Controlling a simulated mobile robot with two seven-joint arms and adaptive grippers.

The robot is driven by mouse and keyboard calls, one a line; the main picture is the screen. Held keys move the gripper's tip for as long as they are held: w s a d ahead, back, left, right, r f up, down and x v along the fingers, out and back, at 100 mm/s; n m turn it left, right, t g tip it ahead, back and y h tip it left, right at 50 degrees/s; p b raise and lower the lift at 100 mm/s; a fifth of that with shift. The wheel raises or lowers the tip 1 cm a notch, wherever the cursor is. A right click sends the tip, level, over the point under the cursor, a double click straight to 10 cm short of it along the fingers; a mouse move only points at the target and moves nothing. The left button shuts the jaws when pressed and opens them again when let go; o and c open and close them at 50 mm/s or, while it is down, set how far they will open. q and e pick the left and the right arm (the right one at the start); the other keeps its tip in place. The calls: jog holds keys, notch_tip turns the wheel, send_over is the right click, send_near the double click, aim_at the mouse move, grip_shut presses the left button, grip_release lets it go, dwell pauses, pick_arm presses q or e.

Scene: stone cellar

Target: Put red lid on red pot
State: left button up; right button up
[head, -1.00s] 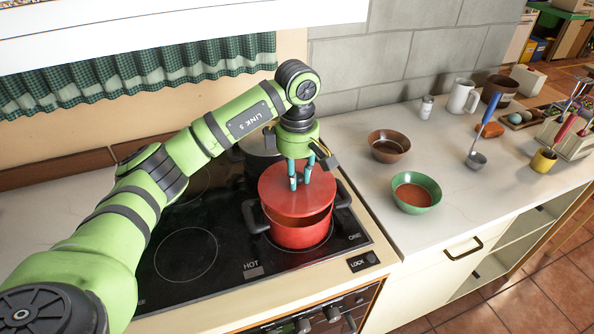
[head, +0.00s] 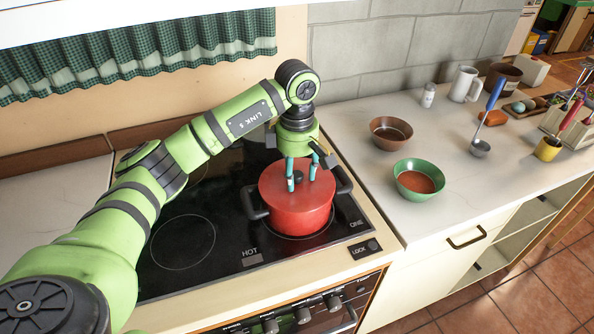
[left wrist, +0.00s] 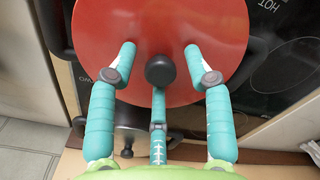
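The red pot (head: 302,221) stands on the front right ring of the black cooktop, with a dark handle on each side. The red lid (head: 274,185) lies on the pot, and no gap shows at the rim in the head view. In the left wrist view the lid (left wrist: 160,22) fills the top middle, with its black knob (left wrist: 160,71) standing free between my fingers. My left gripper (head: 301,180) is just above the lid, its teal fingers spread around the knob and apart from it. The far side of the rim is hidden. My right gripper is not in view.
Right of the cooktop (head: 184,242), a brown bowl (head: 391,131) and a green bowl (head: 417,181) stand on the counter. A shaker (head: 428,95), a white mug (head: 465,84) and a ladle (head: 480,147) are farther right. The front left ring is empty.

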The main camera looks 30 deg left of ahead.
pick_arm(q)
jog(key=shift+r, duration=0.15)
notch_tip(320, 180, up, 12)
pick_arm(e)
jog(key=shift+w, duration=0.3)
pick_arm(q)
jog(key=shift+f, duration=0.2)
dwell(0.5)
